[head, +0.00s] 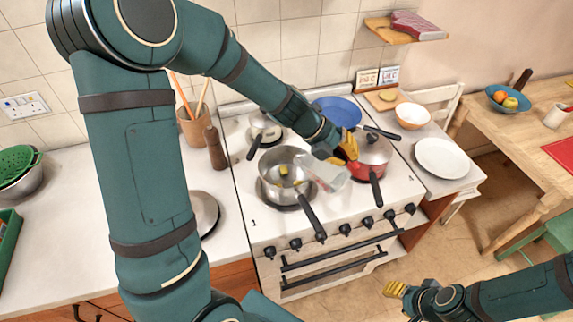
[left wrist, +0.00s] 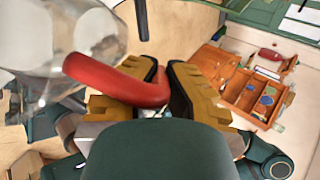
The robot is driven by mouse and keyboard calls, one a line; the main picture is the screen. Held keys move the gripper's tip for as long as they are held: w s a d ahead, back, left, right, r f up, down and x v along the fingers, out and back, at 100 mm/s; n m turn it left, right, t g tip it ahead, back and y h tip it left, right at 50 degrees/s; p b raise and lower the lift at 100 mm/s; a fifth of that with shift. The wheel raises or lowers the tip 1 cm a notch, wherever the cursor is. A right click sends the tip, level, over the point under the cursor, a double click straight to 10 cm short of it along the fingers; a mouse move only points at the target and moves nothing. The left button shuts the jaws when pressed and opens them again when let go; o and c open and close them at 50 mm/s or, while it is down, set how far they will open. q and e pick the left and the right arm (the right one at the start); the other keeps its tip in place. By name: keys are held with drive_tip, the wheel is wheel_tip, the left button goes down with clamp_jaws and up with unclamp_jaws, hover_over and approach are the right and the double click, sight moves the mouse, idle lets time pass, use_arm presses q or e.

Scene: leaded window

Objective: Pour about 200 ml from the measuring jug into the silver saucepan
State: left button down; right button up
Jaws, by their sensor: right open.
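The silver saucepan (head: 270,192) stands on the stove with its black handle toward the front. Small yellow pieces lie inside it. The clear measuring jug (head: 327,173) is in the air at the saucepan's right rim and looks tilted toward it. I cannot make out the liquid level or any stream. My left gripper (head: 346,150) is shut on the jug's red handle (left wrist: 120,80), seen between the yellow finger pads (left wrist: 160,85) in the left wrist view. The jug's clear body (left wrist: 50,45) is at upper left there. My right gripper (head: 394,289) is open and empty at lower right, away from the stove.
A white plate (head: 441,158) and a bowl (head: 412,115) stand on the right counter.

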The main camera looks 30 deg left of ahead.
use_arm(q)
drive_tip(key=shift+w+a+f+h+b, duration=0.15)
drive_tip(key=shift+a+h+b, duration=0.15)
drive_tip(key=shift+b, duration=0.35)
drive_tip(key=shift+a+r+n+h+b, duration=0.4)
drive_tip(key=shift+a+r+h+b, duration=0.9)
drive_tip(key=shift+b, duration=0.95)
idle(0.5)
drive_tip(key=shift+a+r, duration=0.2)
drive_tip(key=shift+a+r+p, duration=0.1)
drive_tip(key=shift+a+p, duration=0.1)
drive_tip(key=shift+p, duration=0.15)
